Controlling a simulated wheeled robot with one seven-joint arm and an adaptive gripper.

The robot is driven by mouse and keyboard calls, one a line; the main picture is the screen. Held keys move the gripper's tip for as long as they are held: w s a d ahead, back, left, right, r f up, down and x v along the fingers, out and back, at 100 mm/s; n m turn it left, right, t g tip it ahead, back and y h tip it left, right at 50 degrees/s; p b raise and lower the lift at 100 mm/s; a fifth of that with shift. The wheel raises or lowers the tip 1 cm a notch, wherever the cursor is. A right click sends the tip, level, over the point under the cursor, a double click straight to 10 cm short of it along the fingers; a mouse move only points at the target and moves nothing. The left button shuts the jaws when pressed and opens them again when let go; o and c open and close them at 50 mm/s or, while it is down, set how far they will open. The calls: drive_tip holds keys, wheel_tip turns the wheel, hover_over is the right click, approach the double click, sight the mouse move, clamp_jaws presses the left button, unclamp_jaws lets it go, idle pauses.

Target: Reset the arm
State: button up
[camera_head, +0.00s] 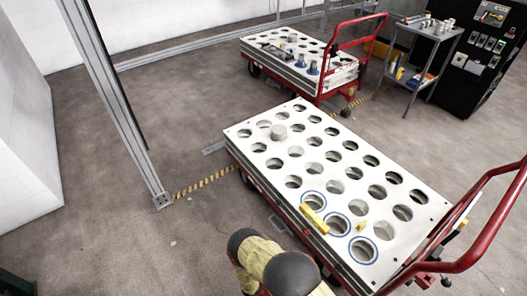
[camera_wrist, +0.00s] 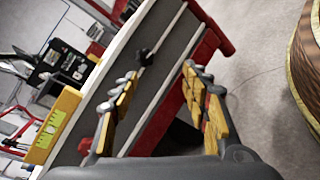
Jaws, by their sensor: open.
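My gripper (camera_wrist: 158,75) shows in the wrist view with its two yellow-padded fingers spread apart and nothing between them. Beyond the fingers is the grey and red side of a cart. In the head view part of my arm (camera_head: 265,265) shows at the bottom edge, beside the near cart (camera_head: 262,133). The gripper itself cannot be made out in the head view.
The near cart has a white top with rows of round holes and a red handle (camera_head: 475,240). A yellow bar (camera_head: 314,219) lies near its edge. A second cart (camera_head: 270,55), a grey side table (camera_head: 428,30) and a metal post (camera_head: 115,100) stand farther off. Floor at left is clear.

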drive_tip(key=a+r+m+g+y+p, duration=0.1)
drive_tip(key=a+r+m+g+y, duration=0.2)
drive_tip(key=r, duration=1)
drive_tip(key=a+r+g+y+p, duration=0.1)
drive_tip(key=a+r+y, duration=0.25)
drive_tip(key=r, duration=0.95)
drive_tip(key=a+r+m+g+y+p, duration=0.1)
drive_tip(key=a+r+m+g+y, duration=0.3)
drive_tip(key=r, duration=1)
drive_tip(key=s+d+r+m+t+y+p, duration=0.1)
drive_tip(key=s+d+r+t, duration=0.1)
drive_tip(key=r, duration=0.9)
drive_tip(key=s+d+r+m+t+y+p, duration=0.1)
drive_tip(key=s+d+r+t+y, duration=0.1)
drive_tip(key=r, duration=0.9)
drive_tip(key=s+d+r+m+t+y+p, duration=0.1)
drive_tip(key=s+d+r+t, duration=0.3)
drive_tip(key=r, duration=0.7)
drive_tip(key=s+t+y, duration=0.1)
drive_tip(key=t, duration=0.1)
drive_tip(key=shift+s+d+m+t+p, duration=0.2)
drive_tip(key=shift+d+m+t+p, duration=0.1)
drive_tip(key=shift+m+t, duration=0.1)
